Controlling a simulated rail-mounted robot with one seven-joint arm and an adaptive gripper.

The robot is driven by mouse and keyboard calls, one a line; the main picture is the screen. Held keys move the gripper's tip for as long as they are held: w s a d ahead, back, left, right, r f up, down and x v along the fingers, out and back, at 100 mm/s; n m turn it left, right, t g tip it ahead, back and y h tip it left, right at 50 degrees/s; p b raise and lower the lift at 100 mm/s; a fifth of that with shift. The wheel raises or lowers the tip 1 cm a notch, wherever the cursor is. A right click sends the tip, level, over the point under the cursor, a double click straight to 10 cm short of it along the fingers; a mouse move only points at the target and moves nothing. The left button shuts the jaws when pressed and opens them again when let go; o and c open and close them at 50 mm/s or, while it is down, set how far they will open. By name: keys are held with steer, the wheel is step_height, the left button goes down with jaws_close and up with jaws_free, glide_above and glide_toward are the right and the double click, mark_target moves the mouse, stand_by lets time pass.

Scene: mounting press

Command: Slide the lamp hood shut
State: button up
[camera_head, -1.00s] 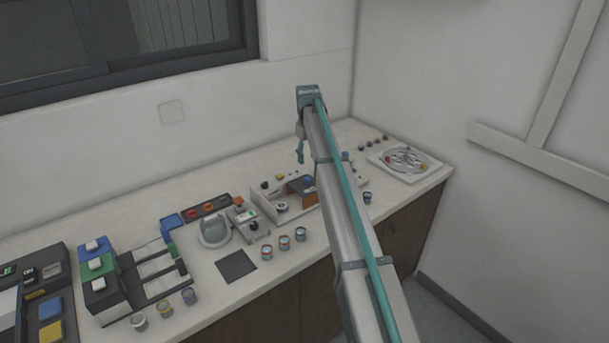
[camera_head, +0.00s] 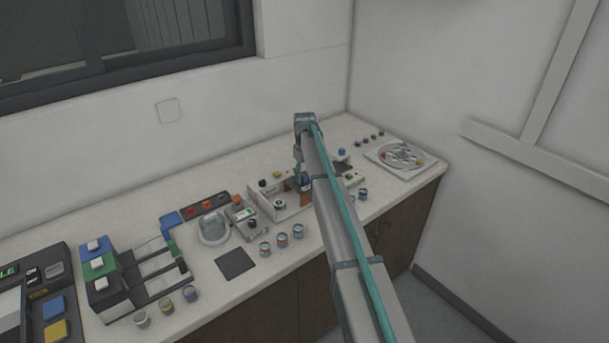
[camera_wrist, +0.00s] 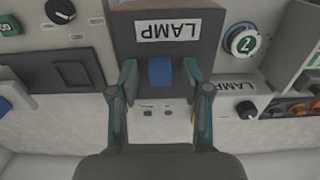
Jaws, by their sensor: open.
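The lamp hood (camera_wrist: 205,32) is a brown box with a white upside-down LAMP label. It fills the upper middle of the wrist view, and its brown side shows in the head view (camera_head: 291,185). A blue handle (camera_wrist: 160,71) sticks out from the hood. My gripper (camera_wrist: 159,74) is open, with one finger on each side of the blue handle and a visible gap to it on both sides. In the head view my gripper is small and partly hidden by my arm, low over the lamp unit.
Several small cups (camera_head: 282,240) stand in front of the unit. A round tray (camera_head: 402,156) lies at the right.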

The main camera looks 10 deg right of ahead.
jaws_close()
steer(key=s+a, duration=0.1)
steer(key=a, duration=0.2)
steer(key=s+a+b, duration=0.1)
steer(key=s+a, duration=0.1)
steer(key=a, duration=0.1)
steer(key=s+a, duration=0.2)
steer(key=a, duration=0.2)
steer(key=shift+s, duration=0.15)
steer(key=shift+a, duration=0.1)
jaws_free()
steer(key=shift+s+a, duration=0.1)
